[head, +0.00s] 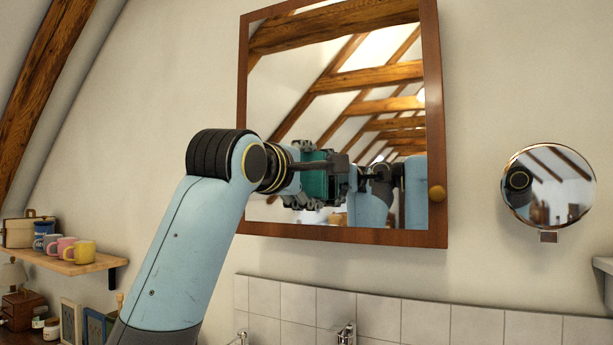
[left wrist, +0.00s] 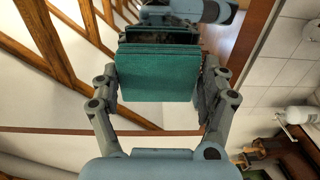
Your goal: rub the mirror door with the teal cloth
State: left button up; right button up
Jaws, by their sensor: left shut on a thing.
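The mirror door (head: 433,120) hangs on the wall in a wooden frame with a round brass knob at its lower right. Its glass reflects the attic beams and my own arm. My left gripper (head: 318,178) is at the lower middle of the glass, shut on the teal cloth (head: 313,184). In the left wrist view the folded cloth (left wrist: 158,72) sits between the two fingers, its far end close to the glass. I cannot tell for sure whether it touches. My right gripper is not in view, apart from anything in the reflection.
A round mirror (head: 548,188) is mounted on the wall at the right. A small shelf (head: 75,262) with several mugs is at the left. White tiles (head: 420,320) and a tap (head: 346,333) are below the mirror door.

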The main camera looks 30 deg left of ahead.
aim_at(339, 177)
pick_arm(q)
jog(key=shift+w, duration=0.3)
jog(key=shift+w, duration=0.6)
jog(key=d+p, duration=0.1)
jog(key=d, duration=0.3)
jog(key=shift+a+r+p, duration=0.1)
jog(key=shift+a+p, duration=1)
jog(key=shift+a, duration=0.95)
jog(key=shift+s, duration=0.1)
